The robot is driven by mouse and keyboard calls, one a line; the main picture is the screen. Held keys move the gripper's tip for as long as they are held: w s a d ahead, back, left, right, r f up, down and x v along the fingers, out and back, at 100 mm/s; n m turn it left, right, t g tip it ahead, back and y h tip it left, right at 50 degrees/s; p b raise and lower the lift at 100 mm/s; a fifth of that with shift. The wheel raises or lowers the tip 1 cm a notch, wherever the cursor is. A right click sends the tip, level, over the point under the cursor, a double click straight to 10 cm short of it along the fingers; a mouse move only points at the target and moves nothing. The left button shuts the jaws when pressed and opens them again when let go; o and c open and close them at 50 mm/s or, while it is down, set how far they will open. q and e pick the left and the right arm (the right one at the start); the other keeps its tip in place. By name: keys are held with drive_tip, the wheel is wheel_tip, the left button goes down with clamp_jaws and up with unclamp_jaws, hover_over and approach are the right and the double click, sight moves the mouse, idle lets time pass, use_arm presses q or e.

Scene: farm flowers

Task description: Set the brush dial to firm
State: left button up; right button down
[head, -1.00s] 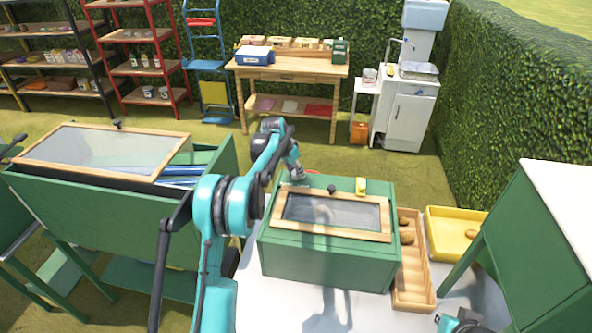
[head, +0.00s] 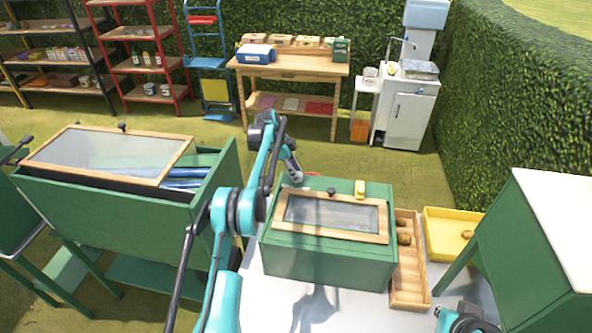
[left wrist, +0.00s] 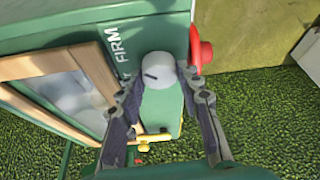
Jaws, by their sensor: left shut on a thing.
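The brush dial (left wrist: 158,68) is a round grey knob with a short dark mark toward its left side in the left wrist view. The word FIRM (left wrist: 118,47) is printed on the green box beside it, to the upper left. Other lettering below it is hidden by a finger. My left gripper (left wrist: 162,88) is shut on the dial, one finger on each side. In the head view my left gripper (head: 297,179) is at the back left of the green box (head: 330,258), and the dial is hidden there.
A wood-framed window lid (head: 330,235) tops the box. A wooden tray (head: 410,285) and a yellow tray (head: 450,217) stand to the right.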

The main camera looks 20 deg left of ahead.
use_arm(q)
drive_tip(key=shift+m+p, duration=0.4)
drive_tip(key=shift+m, duration=0.2)
drive_tip(key=shift+g, duration=0.3)
drive_tip(key=o, duration=1.2)
drive_tip(key=shift+c, duration=0.2)
